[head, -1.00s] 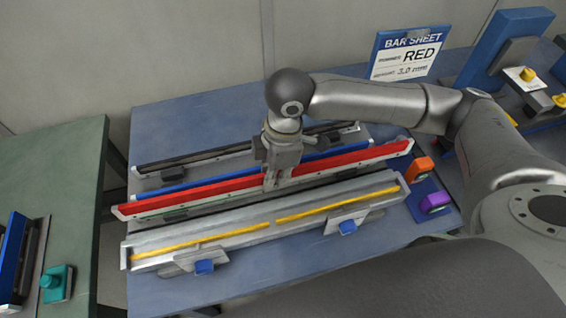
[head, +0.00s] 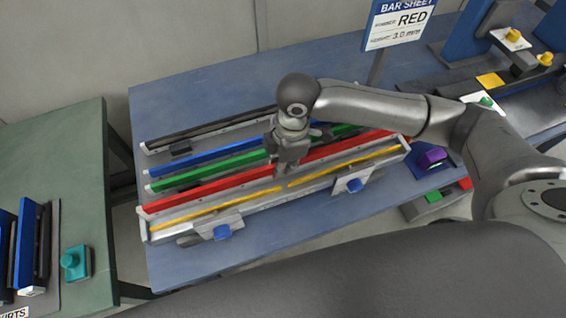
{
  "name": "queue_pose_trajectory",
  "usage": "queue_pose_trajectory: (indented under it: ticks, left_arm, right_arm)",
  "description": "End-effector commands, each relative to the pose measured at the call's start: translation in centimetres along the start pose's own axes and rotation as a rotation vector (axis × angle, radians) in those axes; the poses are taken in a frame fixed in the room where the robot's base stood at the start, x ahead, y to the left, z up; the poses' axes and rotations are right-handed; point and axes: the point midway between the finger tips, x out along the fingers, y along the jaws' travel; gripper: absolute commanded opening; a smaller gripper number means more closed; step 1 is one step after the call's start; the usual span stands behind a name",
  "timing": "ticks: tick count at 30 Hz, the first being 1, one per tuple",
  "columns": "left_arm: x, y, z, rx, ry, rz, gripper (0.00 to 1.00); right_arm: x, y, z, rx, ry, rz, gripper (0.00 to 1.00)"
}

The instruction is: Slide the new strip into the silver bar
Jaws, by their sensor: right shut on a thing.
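My right gripper (head: 285,168) is shut on a long red strip (head: 225,184), near the strip's middle. The red strip lies lengthwise along the silver bar (head: 262,204), just behind the bar's yellow line (head: 340,166). The strip overlaps the bar's back part in the picture; I cannot tell whether it is inside the bar or a little above it. The two run nearly parallel. The gripper hides a short middle part of the strip. My left gripper is not in view.
Behind lie a green strip (head: 215,171), a blue strip (head: 205,163) and a black strip (head: 215,128). Blue-knobbed clamps (head: 222,232) and (head: 355,185) stand at the bar's front. A purple block (head: 433,156) is at the right.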

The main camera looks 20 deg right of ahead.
Motion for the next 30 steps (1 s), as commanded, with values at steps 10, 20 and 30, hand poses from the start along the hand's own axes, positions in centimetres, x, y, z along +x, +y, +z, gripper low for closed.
queue_pose_trajectory:
  ticks: [10, 20, 30]
  left_arm:
    - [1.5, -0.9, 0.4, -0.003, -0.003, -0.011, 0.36]
    - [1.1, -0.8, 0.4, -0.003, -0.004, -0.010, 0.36]
    - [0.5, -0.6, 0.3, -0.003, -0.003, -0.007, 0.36]
  right_arm:
    - [1.1, 0.1, 0.1, 0.000, 0.001, 0.003, 0.00]
    - [1.1, 0.0, 0.1, 0.001, 0.001, 0.001, 0.00]
    - [1.3, 0.0, 0.1, 0.000, 0.002, 0.001, 0.00]
